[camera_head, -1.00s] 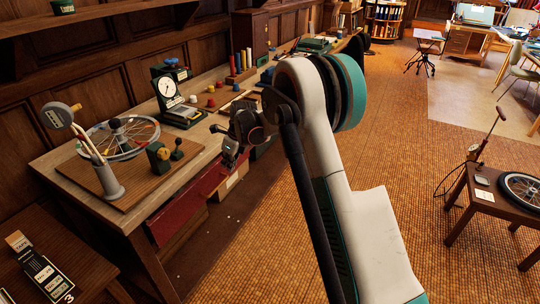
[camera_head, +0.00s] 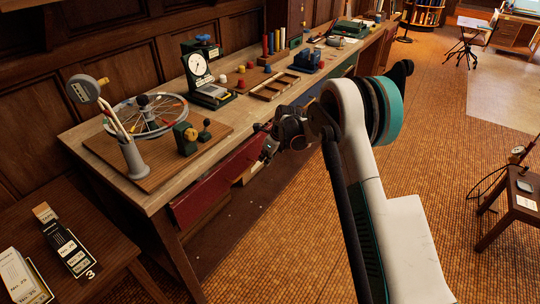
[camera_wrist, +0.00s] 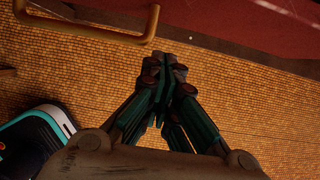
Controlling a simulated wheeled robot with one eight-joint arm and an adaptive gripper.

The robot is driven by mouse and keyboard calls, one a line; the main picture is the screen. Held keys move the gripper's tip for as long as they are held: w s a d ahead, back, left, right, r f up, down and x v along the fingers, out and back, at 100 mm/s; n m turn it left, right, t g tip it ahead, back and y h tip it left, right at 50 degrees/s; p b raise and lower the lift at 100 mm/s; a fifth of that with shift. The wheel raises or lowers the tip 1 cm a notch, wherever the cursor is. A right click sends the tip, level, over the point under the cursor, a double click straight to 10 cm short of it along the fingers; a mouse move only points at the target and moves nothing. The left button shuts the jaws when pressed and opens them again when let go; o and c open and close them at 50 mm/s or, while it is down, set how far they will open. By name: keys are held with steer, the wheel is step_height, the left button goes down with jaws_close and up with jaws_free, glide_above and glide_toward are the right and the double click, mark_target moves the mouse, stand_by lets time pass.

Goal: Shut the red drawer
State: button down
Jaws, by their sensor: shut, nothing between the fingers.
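The red drawer (camera_head: 218,184) is under the front edge of the long wooden workbench. Its long red face shows below the bench top, and I cannot tell exactly how far it stands out. In the wrist view its red surface (camera_wrist: 275,35) runs along the top, with a brass-coloured bar handle (camera_wrist: 152,22) at the upper left. My gripper (camera_head: 267,154) is beside the right end of the red face. In the wrist view my gripper (camera_wrist: 165,62) is shut and empty, just below the handle and red surface, apart from both as far as I can tell.
The workbench top (camera_head: 215,150) carries a wheel on a stand (camera_head: 146,117), a dial gauge (camera_head: 199,75) and small coloured pieces. A low side table (camera_head: 115,248) stands at the lower left. A small table (camera_head: 520,195) is at right. The floor between is clear.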

mark_target(248, 150)
steer(key=shift+w+a+r+b, duration=0.1)
steer(key=shift+w+a+b, duration=0.2)
steer(key=shift+w+a, duration=0.4)
steer(key=shift+w+a+b, duration=0.3)
steer(key=shift+w+a, duration=0.2)
steer(key=shift+a, duration=0.35)
steer(key=shift+w+a+r, duration=0.1)
steer(key=shift+w+a, duration=0.7)
steer(key=shift+a, duration=0.2)
steer(key=shift+w+a, duration=0.75)
steer(key=shift+a, duration=0.2)
steer(key=shift+d, duration=0.1)
